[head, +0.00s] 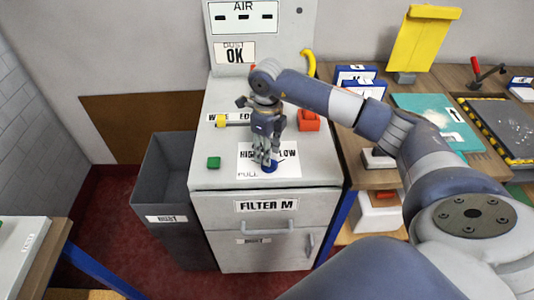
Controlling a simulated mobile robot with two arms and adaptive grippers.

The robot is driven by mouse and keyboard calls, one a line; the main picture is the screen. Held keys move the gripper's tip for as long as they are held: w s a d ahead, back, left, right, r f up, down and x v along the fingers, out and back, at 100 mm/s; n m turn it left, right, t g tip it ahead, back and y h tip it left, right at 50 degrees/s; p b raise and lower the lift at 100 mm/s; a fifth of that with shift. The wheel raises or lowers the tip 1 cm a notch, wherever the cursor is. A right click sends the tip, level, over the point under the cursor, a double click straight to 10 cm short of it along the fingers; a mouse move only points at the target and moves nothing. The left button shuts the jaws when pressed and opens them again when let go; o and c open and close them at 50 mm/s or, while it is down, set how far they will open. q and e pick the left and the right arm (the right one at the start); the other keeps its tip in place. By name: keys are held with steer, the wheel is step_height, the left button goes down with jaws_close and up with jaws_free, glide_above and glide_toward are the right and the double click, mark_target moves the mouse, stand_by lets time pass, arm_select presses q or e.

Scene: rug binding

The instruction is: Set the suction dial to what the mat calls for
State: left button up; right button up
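The suction dial (270,169) is a small blue knob on a white plate (284,154) with partly covered lettering that seems to read HIGH and LOW. The plate lies on top of a grey filter cabinet (218,178). My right gripper (266,161) points down at the dial, its fingertips at or just above it. I cannot tell whether they touch it or how far apart they are. Which setting the dial points to is hidden. A teal mat (422,109) with a pale patch lies on the bench at right. My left gripper is out of view.
On the cabinet top are a green button (214,162), a red block (309,120) and a yellow-ended lever (221,121). A grey bin (157,184) stands left of the cabinet. A dark yellow-edged mat (495,125) lies at far right.

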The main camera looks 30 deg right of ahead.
steer(key=shift+f, duration=1.5)
jaws_close()
steer(key=m, duration=0.3)
steer(key=shift+b, duration=0.3)
steer(key=m, duration=0.2)
steer(key=shift+w+d+m, duration=0.1)
steer(key=shift+d+m, duration=0.05)
steer(key=shift+m, duration=0.25)
steer(key=m+b, duration=0.1)
steer(key=m, duration=0.4)
steer(key=shift+d+r+m, duration=0.1)
steer(key=shift+m, duration=0.3)
